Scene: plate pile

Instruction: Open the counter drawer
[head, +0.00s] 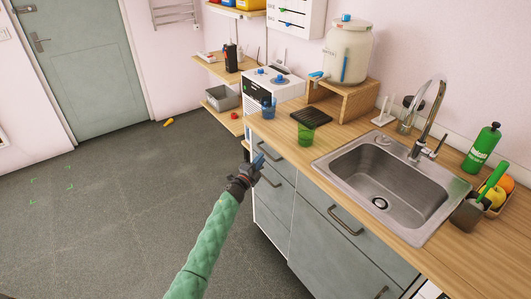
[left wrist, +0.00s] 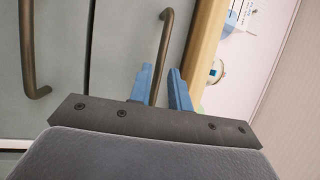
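The counter (head: 262,205) has grey drawer fronts with dark bar handles under a wooden top. In the head view the upper left drawer's handle (head: 271,151) is just beyond my left gripper (head: 257,164); that drawer looks closed. In the left wrist view the handle (left wrist: 165,45) of the drawer beside the countertop edge appears between the two blue fingers of my left gripper (left wrist: 163,78). The fingers are apart, one on each side of the bar; I cannot tell whether they touch it. My right gripper is not in view.
A lower drawer handle (head: 270,182) sits below my left gripper; a wide drawer handle (head: 345,221) is right of it.

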